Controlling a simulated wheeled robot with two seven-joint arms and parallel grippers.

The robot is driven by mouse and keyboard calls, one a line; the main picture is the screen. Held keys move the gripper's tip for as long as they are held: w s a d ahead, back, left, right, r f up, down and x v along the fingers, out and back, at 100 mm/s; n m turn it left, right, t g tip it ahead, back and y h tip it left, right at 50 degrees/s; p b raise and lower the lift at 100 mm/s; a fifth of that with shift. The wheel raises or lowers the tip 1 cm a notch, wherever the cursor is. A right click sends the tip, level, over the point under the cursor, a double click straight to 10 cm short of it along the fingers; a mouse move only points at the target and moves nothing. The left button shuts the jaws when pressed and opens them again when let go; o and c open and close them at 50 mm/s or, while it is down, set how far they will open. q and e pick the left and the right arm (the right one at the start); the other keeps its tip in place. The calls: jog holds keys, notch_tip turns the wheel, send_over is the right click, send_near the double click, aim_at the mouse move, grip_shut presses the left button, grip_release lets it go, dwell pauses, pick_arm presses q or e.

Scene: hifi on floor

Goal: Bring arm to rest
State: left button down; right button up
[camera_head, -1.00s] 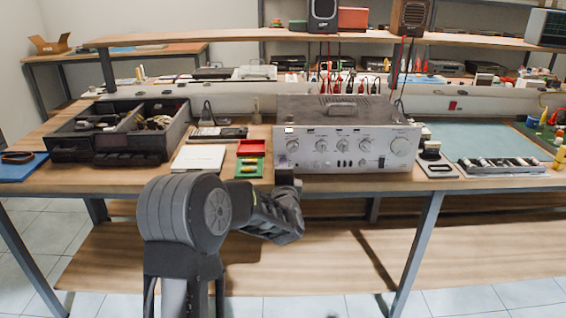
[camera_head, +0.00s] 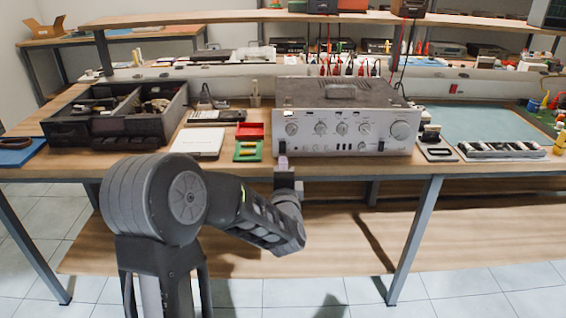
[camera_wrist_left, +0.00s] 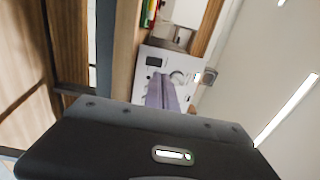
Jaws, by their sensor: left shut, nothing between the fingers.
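My left arm stands in the middle foreground of the head view, bent at the elbow. Its left gripper (camera_head: 283,163) points up in front of the bench edge, just below the hi-fi amplifier (camera_head: 345,130). The fingers are shut with nothing between them; they also show in the left wrist view (camera_wrist_left: 162,95), with the silver front panel of the amplifier (camera_wrist_left: 150,72) behind them. The gripper looks close to the panel's lower left, but I cannot tell the exact gap. My right gripper is in neither view.
The workbench (camera_head: 330,168) carries a black parts tray (camera_head: 118,128), a white box (camera_head: 198,141), red and green bins (camera_head: 248,149) and a teal mat (camera_head: 480,128). A wooden lower shelf (camera_head: 340,235) lies under it. Floor in front is clear.

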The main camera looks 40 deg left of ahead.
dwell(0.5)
pick_arm(q)
jog(key=s+d+f+n+g+h, duration=0.3)
jog(key=d+f+n+h, duration=0.2)
jog(key=d+f, duration=0.7)
jog(key=s+d+f+n+g+h, duration=0.2)
jog(key=d+f+n+h, duration=0.55)
jog(key=f, duration=0.75)
jog(key=s+d+f+g+h, duration=0.1)
jog(key=s+d+f+g, duration=0.2)
jog(key=s+d+f, duration=0.45)
jog(key=s+d+f+g+h, duration=0.1)
jog(key=s+d+f+g, duration=0.3)
jog(key=s, duration=0.6)
jog(key=s+d+f+g+h, duration=0.1)
jog(key=s+d+f+g, duration=0.1)
jog(key=s+d+f, duration=0.45)
notch_tip(320, 180, up, 15)
jog(key=s+p, duration=0.1)
jog(key=p, duration=1.1)
jog(key=shift+s+p, duration=0.3)
jog(key=shift+p, duration=0.1)
